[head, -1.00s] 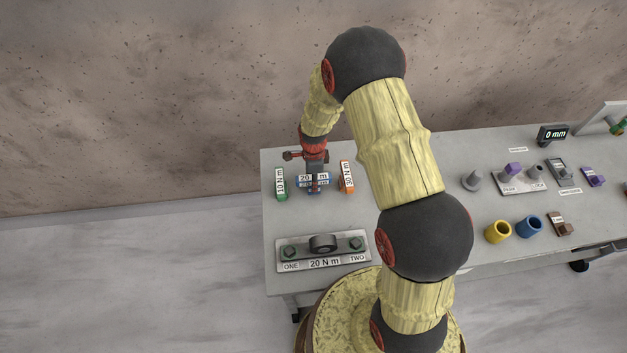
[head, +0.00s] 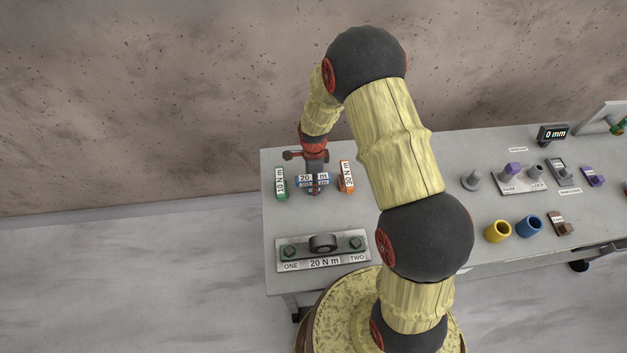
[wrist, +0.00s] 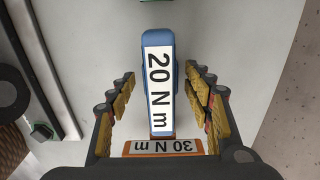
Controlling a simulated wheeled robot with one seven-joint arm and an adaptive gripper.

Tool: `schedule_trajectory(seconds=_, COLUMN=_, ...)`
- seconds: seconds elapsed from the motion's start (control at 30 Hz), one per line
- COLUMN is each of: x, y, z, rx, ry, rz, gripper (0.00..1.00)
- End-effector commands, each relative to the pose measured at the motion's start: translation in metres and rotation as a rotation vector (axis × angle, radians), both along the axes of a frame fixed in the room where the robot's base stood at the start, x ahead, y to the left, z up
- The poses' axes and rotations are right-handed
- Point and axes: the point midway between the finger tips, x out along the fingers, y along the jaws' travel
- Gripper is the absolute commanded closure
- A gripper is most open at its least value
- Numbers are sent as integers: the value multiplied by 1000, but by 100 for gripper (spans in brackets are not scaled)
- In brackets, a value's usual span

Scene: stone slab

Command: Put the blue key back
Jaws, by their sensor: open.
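The blue key (head: 302,181), labelled 20 N m, lies on the grey bench top between the green key (head: 281,184) and the orange key (head: 346,176). My gripper (head: 314,188) is over the blue key and hides part of it. In the wrist view the blue key (wrist: 158,45) lies lengthwise between my open fingers, with a gap on each side. The orange key (wrist: 165,147), labelled 30 N m, shows beyond it near the palm. A plate with two bolts (head: 322,264), labelled ONE, TWO and 20 N m, stands at the bench's front left.
To the right are a yellow cup (head: 497,232), a blue cup (head: 529,226), a plate with purple and grey pieces (head: 522,188) and a 0 mm display (head: 553,135). The bench's left edge is close to the green key. A wall stands behind the bench.

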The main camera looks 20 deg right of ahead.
Motion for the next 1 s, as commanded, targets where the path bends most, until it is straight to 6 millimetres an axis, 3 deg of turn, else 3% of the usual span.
schedule_trajectory(seconds=0.5, x=2, y=0, z=96, rx=0, ry=-5, rz=0, gripper=49)
schedule_trajectory(seconds=0.83, x=0, y=0, z=132, rx=0, ry=-16, rz=37, gripper=49)
schedule_trajectory(seconds=1.0, x=-9, y=0, z=189, rx=-7, ry=-73, rz=219, gripper=49)
